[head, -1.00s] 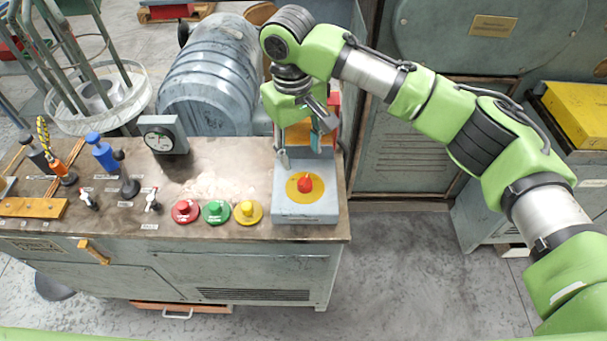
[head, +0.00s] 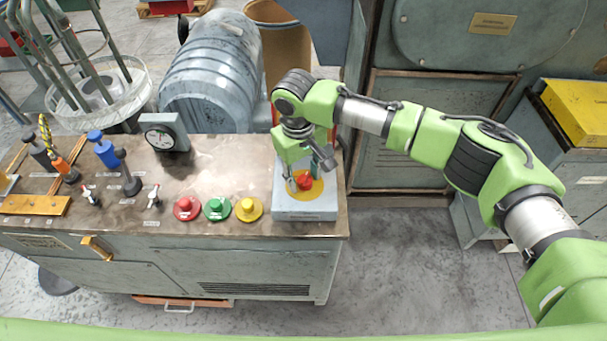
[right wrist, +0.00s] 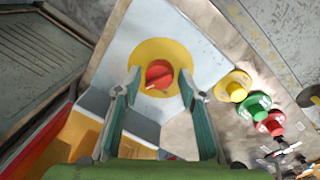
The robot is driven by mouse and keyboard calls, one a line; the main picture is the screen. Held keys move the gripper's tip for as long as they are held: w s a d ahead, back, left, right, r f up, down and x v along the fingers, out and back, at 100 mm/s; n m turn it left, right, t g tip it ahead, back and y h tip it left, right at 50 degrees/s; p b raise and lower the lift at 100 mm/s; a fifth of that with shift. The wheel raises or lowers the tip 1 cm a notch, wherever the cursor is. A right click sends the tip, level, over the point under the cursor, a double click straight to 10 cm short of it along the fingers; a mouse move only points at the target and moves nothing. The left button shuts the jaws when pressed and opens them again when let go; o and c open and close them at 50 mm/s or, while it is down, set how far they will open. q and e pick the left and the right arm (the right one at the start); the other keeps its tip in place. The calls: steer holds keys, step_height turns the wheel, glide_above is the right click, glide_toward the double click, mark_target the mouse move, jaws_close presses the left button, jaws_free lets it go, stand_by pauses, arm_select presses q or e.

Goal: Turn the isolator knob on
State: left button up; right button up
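The red isolator knob (head: 306,182) sits on a yellow disc on top of a light grey box (head: 305,209) at the right end of the bench. In the right wrist view the knob (right wrist: 159,74) lies in front of and between my right fingertips, with a gap on both sides. My right gripper (head: 306,180) is open over the disc, and its fingers (right wrist: 161,82) look apart from the knob. In the head view they partly cover the disc. My left gripper is not in view.
Red (head: 187,207), green (head: 217,207) and yellow (head: 249,207) push buttons stand left of the box. A gauge (head: 163,134), levers and a blue-topped handle (head: 103,150) stand further left. A grey cabinet (head: 425,170) is behind my right arm.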

steer(key=c, duration=0.7)
steer(key=shift+o, duration=0.2)
steer(key=m+p, duration=0.1)
steer(key=p, duration=0.1)
steer(key=m+p, duration=0.2)
steer(key=p, duration=0.1)
steer(key=shift+r, duration=0.35)
steer(key=shift+f+m+p, duration=0.2)
steer(key=shift+m+p, duration=0.5)
steer(key=shift+f, duration=0.1)
steer(key=shift+w, duration=0.1)
steer(key=o, duration=1.1)
